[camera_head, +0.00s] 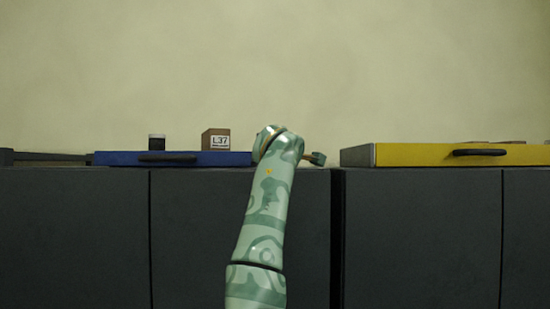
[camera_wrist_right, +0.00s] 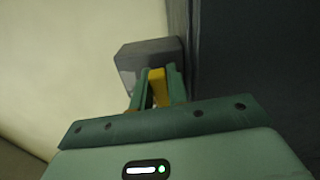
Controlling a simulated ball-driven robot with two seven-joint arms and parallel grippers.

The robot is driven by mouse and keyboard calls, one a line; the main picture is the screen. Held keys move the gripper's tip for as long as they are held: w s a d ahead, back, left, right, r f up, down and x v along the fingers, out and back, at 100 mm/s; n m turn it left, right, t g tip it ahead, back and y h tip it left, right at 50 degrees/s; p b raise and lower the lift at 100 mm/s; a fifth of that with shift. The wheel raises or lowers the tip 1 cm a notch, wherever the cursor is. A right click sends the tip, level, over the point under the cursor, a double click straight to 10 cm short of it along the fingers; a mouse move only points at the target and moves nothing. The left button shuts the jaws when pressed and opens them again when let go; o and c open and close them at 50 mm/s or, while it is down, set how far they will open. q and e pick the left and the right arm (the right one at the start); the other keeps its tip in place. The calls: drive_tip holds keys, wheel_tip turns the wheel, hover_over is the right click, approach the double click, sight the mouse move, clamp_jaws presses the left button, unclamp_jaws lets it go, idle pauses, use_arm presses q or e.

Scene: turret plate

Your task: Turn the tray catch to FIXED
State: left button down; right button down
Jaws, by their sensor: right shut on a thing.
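In the right wrist view my right gripper (camera_wrist_right: 158,74) is shut on a narrow yellow lever (camera_wrist_right: 157,90), which appears to be the tray catch. A grey block (camera_wrist_right: 146,54) sits just beyond the fingertips. No FIXED mark can be read in either view. In the head view my right arm rises in the middle and hides the catch. Two trays show there: a blue tray (camera_head: 118,159) with a dark handle at left and a yellow tray (camera_head: 410,155) with a dark handle at right. My left gripper is not in view.
Dark cabinets (camera_head: 75,235) run along the front under the trays. A brown box labelled L37 (camera_head: 214,139) and a small dark jar (camera_head: 156,143) stand at the blue tray. A dark surface (camera_wrist_right: 240,60) lies right of the gripper in the wrist view.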

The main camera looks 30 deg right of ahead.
drive_tip(key=shift+f+m, duration=0.1)
drive_tip(key=shift+m, duration=0.5)
drive_tip(key=c, duration=1.4)
unclamp_jaws()
drive_tip(key=shift+o, duration=0.2)
drive_tip(key=b+v, duration=0.7)
drive_tip(key=v, duration=0.9)
drive_tip(key=shift+s, duration=0.3)
